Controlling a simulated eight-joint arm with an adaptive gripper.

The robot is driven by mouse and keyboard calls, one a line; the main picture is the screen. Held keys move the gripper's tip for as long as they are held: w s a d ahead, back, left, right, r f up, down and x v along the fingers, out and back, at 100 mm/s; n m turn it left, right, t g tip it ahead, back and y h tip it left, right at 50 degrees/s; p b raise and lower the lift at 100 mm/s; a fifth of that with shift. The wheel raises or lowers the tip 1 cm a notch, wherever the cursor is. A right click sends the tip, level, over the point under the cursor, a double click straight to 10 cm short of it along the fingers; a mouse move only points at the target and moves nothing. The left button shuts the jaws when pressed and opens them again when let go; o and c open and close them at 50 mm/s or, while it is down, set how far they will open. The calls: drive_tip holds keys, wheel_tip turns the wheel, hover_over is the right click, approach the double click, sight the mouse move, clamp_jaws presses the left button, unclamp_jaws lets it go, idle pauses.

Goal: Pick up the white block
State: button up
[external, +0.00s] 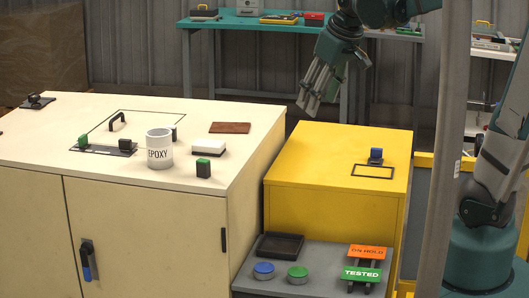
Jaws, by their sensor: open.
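The white block (208,148) lies on the cream cabinet top, near its right side. It is a low white piece with a dark underside. It sits between the white cup marked EPOXY and the brown plate. My gripper (312,98) hangs in the air above the yellow cabinet's back left corner. It points down with its fingers apart and nothing visible between them. It is up and to the right of the white block, well apart from it.
A grey post (443,150) rises at right. The yellow cabinet (320,150) top is mostly clear.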

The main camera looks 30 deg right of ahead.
drive_tip(key=w+a+r+n+g+p, duration=0.15)
drive_tip(key=w+a+p, duration=0.3)
drive_tip(key=w, duration=0.45)
drive_tip(key=n+g+p, duration=0.3)
drive_tip(key=n+p, duration=0.1)
drive_tip(key=p, duration=0.4)
approach(208, 142)
drive_tip(key=shift+s+h, duration=0.2)
drive_tip(key=shift+h, duration=0.1)
drive_tip(key=shift+w+a+f+n, duration=0.2)
drive_tip(key=shift+a+f+n, duration=0.1)
drive_tip(key=shift+f, duration=0.2)
drive_tip(key=shift+f, duration=1.3)
drive_tip(key=shift+f, duration=2.6)
